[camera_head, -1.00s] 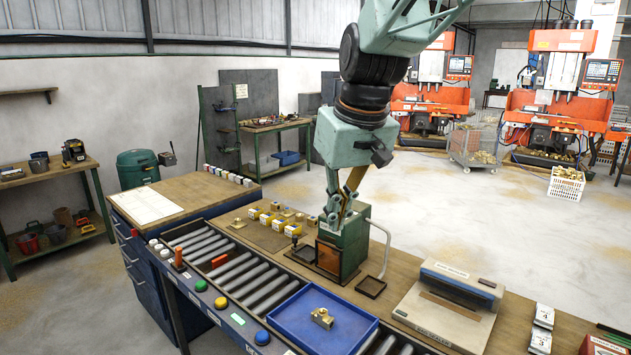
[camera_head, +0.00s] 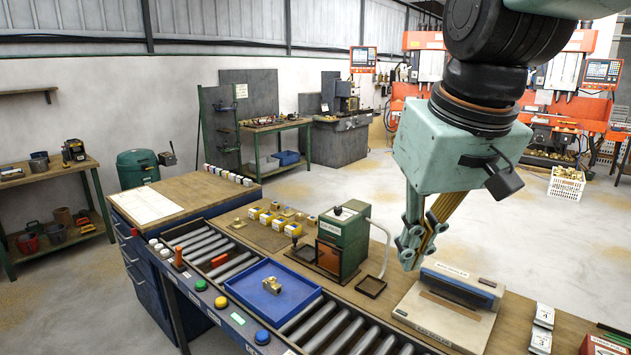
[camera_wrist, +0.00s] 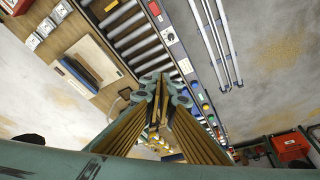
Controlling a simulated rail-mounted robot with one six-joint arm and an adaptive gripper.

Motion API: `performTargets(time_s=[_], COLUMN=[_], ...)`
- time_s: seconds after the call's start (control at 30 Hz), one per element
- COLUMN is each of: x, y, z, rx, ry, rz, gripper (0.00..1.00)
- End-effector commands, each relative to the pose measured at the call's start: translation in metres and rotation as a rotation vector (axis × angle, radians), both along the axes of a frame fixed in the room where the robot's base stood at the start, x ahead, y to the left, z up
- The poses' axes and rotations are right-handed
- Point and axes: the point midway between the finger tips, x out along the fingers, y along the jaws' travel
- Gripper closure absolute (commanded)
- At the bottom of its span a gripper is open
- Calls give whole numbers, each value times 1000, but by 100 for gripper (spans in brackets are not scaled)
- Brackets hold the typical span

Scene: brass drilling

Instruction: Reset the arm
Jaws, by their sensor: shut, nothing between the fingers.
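My gripper (camera_head: 409,256) hangs from the teal arm on the right of the head view, above the bench and just behind the grey-and-white machine with the blue top edge. Its fingers are shut with nothing between them. In the wrist view the closed gripper fingers (camera_wrist: 160,92) point away from the camera, over the bench and rollers. A brass part (camera_head: 271,285) lies in the blue tray (camera_head: 249,313) on the roller conveyor, well to the left of the gripper. The gripper touches nothing that I can see.
A green box machine (camera_head: 350,240) with an orange window stands on the bench left of the gripper. The grey-and-white machine (camera_head: 437,318) sits below it. Small labelled bins (camera_head: 265,215) stand at the bench's back left. Control buttons (camera_head: 221,303) line the conveyor's front. The air around the gripper is clear.

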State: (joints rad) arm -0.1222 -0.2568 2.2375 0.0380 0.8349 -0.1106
Motion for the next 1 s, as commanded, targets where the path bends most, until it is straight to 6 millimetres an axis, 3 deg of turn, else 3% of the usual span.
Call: performTargets(time_s=[0.7,1.0], x=[-132,-176], y=[-48,-60], z=[-21,-36], rx=[1,1], ry=[-12,-15], rz=[-145,-195], gripper=[100,100])
